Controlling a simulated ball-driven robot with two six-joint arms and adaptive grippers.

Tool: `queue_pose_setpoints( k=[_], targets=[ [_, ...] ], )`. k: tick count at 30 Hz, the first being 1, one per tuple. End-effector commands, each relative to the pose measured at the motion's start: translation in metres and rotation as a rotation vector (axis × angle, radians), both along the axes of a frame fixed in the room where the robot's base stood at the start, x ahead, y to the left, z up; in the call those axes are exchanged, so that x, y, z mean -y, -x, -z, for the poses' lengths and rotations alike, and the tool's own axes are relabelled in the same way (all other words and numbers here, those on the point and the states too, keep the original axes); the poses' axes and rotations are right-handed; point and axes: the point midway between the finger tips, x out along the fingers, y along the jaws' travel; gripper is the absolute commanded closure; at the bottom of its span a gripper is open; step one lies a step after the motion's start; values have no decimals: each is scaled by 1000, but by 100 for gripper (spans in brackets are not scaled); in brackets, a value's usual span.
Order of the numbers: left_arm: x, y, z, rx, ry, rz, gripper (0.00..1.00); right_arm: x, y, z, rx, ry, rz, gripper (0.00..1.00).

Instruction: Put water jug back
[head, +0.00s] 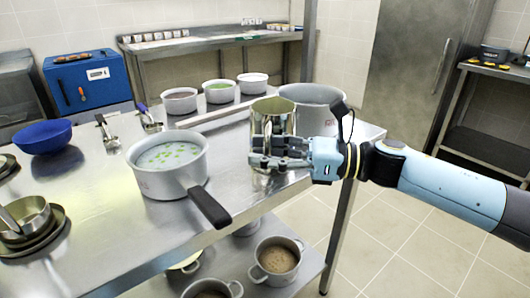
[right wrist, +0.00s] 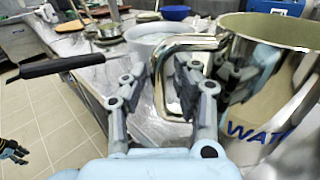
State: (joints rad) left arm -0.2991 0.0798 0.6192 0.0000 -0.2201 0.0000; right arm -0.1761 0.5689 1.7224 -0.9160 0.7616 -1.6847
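The water jug (head: 273,112) is a shiny metal vessel near the right end of the steel table in the head view. In the right wrist view the jug (right wrist: 268,95) fills the right side, with part of its blue lettering showing. Its bent metal handle (right wrist: 160,85) lies between the fingers of my right gripper (right wrist: 165,68). The fingers are apart, with gaps beside the handle. In the head view my right gripper (head: 280,150) covers the jug's lower front. I cannot tell whether the jug's base touches the table.
A white saucepan (head: 168,183) with green bits stands left of the jug, its black handle (head: 209,207) jutting over the front edge. A large grey pot (head: 315,118) is behind the jug. A blue bowl (head: 43,138) is at far left. Pots (head: 277,267) stand on the lower shelf.

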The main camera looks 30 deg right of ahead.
Motion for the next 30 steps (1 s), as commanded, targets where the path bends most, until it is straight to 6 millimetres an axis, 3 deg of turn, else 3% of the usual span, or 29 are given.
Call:
queue_pose_setpoints(
  k=[8, 15, 21, 27, 30],
  targets=[
    [0, 0, -3, 0, 0, 0, 60, 4, 3, -3, -2, 2, -1, 71],
    [0, 1, -1, -1, 0, 0, 60, 39, 35, -1, -8, 6, -2, 71],
    [0, -1, -13, 3, 0, 0, 60, 70, 63, -3, -6, 2, -1, 71],
    [0, -3, -19, 5, 0, 0, 60, 88, 78, -1, -9, -2, 6, 71],
    [0, -3, -19, 5, 0, 0, 60, 105, 74, 17, -95, -64, 84, 71]
  ],
)
